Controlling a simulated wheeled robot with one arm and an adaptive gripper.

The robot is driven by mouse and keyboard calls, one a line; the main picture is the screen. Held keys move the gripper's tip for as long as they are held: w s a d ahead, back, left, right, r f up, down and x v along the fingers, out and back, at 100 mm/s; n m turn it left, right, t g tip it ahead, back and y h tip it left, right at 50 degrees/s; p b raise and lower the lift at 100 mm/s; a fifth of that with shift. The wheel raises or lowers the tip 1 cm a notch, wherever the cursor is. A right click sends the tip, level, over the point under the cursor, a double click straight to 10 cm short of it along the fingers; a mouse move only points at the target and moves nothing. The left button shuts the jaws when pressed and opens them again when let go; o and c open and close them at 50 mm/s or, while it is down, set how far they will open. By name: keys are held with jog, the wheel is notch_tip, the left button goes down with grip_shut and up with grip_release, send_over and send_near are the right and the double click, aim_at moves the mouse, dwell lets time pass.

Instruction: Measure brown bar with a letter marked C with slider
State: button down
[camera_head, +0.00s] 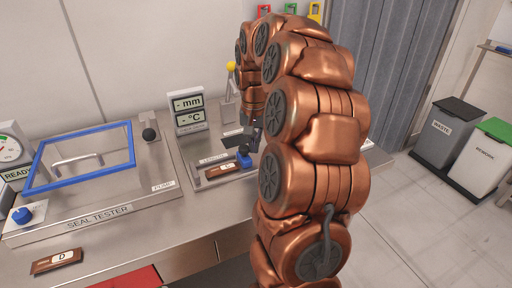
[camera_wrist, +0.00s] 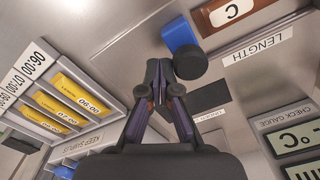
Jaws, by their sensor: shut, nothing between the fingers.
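The brown bar marked C (camera_head: 222,169) lies flat on the length station, its white label facing up; it also shows at the top of the wrist view (camera_wrist: 208,20). The blue slider (camera_head: 244,161) with a black round knob is at the right end of the bar; in the wrist view the blue block (camera_wrist: 181,34) and black knob (camera_wrist: 190,63) show. I cannot tell whether slider and bar touch. My gripper (camera_wrist: 157,80) is shut and empty, with its fingertips beside the knob in the wrist view. In the head view my gripper (camera_head: 253,131) is partly hidden by my arm.
The check gauge (camera_head: 188,110) behind the station reads "- mm" and "- °C". A brown bar marked D (camera_head: 57,261) lies at the front left. The seal tester (camera_head: 85,160) is at left. A yellow-knobbed lever (camera_head: 230,82) stands behind. Yellow labelled slots (camera_wrist: 70,95) show in the wrist view.

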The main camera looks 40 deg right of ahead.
aim_at(244, 147)
jog(key=shift+w+a+b, duration=0.3)
jog(key=shift+a, duration=0.45)
jog(key=shift+w+a+b, duration=0.25)
jog(key=shift+a, duration=0.45)
dwell(4.4)
jog(key=shift+d, duration=0.15)
jog(key=shift+s+d, duration=0.35)
jog(key=shift+d, duration=0.5)
jog(key=shift+r, duration=0.1)
notch_tip(244, 147, up, 8)
jog(key=p, duration=0.2)
dwell(0.6)
